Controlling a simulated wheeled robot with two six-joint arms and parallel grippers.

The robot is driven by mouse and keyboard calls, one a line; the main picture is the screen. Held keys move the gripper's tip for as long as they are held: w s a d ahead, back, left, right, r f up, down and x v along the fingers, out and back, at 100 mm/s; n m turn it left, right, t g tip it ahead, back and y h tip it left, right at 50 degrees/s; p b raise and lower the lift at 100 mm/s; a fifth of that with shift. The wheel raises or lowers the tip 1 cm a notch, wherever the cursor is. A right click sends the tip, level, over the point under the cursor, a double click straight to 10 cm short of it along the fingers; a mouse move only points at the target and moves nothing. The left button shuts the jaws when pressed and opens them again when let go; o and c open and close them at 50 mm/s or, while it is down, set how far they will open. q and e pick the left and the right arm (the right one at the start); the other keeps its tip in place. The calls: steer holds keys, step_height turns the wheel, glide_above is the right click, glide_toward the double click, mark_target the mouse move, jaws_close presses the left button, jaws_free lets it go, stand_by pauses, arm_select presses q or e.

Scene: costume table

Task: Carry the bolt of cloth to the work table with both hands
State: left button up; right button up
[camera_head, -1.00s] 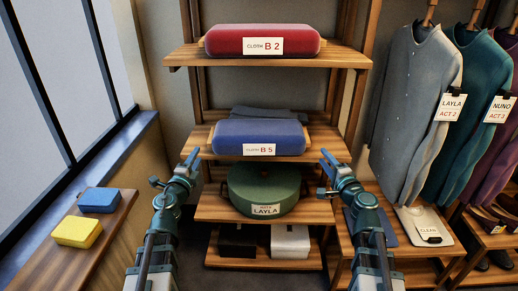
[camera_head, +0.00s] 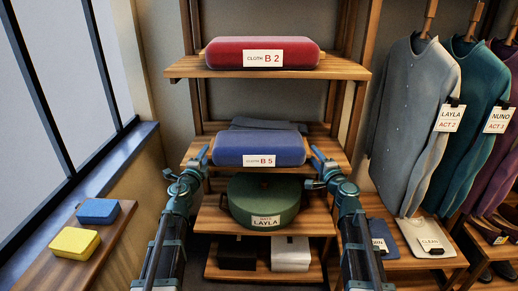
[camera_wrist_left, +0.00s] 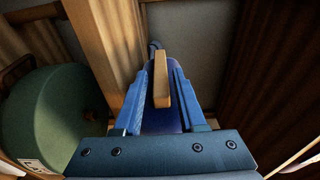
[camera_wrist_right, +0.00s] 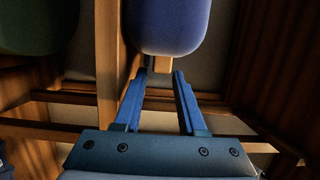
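The blue bolt of cloth labelled B5 (camera_head: 260,148) lies level on the middle shelf (camera_head: 198,152). A red bolt labelled B2 (camera_head: 262,52) lies on the shelf above. My left gripper (camera_head: 203,157) is at the blue bolt's left end. In the left wrist view the wooden end piece (camera_wrist_left: 161,82) lies between the open fingers, with gaps visible beside it. My right gripper (camera_head: 318,157) is at the right end. In the right wrist view its fingers (camera_wrist_right: 160,88) are open and the wooden end piece (camera_wrist_right: 161,65) shows just beyond the fingertips. The work table is not identifiable.
A green round case labelled Layla (camera_head: 264,203) sits on the shelf below. A dark folded cloth (camera_head: 268,124) lies behind the blue bolt. Shelf posts stand on both sides. Garments hang at right. A side ledge at left holds a blue block (camera_head: 98,211) and a yellow block (camera_head: 75,242).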

arm_select(q)
steer(key=shift+w+d, duration=0.15)
steer(key=shift+w, duration=1)
steer(key=shift+w+d, duration=0.15)
steer(key=shift+w, duration=1)
arm_select(e)
steer(key=shift+x, duration=2.35)
arm_select(q)
jaws_close()
arm_select(e)
jaws_close()
